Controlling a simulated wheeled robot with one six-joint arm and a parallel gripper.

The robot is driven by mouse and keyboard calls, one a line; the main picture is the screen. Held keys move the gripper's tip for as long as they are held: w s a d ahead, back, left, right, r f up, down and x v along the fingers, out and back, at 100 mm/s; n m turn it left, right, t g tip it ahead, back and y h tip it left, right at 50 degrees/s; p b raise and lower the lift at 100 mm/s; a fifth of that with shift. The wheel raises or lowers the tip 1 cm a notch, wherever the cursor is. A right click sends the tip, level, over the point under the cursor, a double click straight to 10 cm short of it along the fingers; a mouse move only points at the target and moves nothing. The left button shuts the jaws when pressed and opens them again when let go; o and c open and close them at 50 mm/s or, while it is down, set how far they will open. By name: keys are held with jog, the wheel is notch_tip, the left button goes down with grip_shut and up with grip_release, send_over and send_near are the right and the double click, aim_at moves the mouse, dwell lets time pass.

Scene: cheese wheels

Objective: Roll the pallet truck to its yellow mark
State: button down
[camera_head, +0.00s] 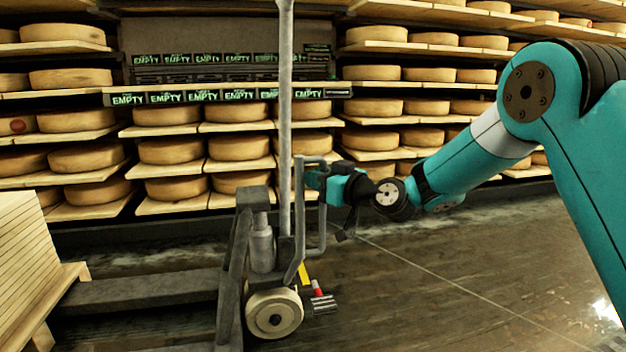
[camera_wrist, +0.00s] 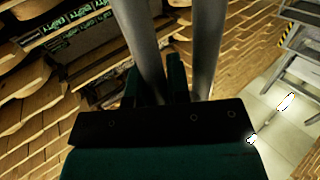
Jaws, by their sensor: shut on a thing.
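The grey pallet truck (camera_head: 262,240) stands left of centre in the head view, with a pale wheel and a tall upright pole. Its fork runs left towards a stack of pale wooden boards. My gripper (camera_head: 316,180) is shut on a grey bar of the truck's handle frame. In the wrist view my gripper (camera_wrist: 157,85) has its dark fingers around one grey bar (camera_wrist: 140,35), with a second bar (camera_wrist: 208,45) to the right. A small yellow strip (camera_head: 303,273) shows behind the handle bar; I cannot tell whether it is the floor mark.
Shelves of cheese wheels (camera_head: 238,147) line the back wall, with several "EMPTY" labels on a bare section. The board stack (camera_head: 30,265) is at the left edge. The dark wet floor (camera_head: 440,270) is clear to the right. A grey metal frame (camera_wrist: 300,45) shows in the wrist view.

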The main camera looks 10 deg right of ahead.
jog(key=shift+w+d, duration=0.2)
jog(key=shift+d, duration=0.25)
jog(key=c, duration=1.4)
grip_release()
jog(key=shift+a, duration=0.45)
jog(key=shift+d, duration=0.25)
jog(key=v, duration=0.8)
jog(key=p+v, duration=0.1)
jog(key=v, duration=0.8)
jog(key=shift+s+a, duration=0.15)
jog(key=shift+s, duration=0.15)
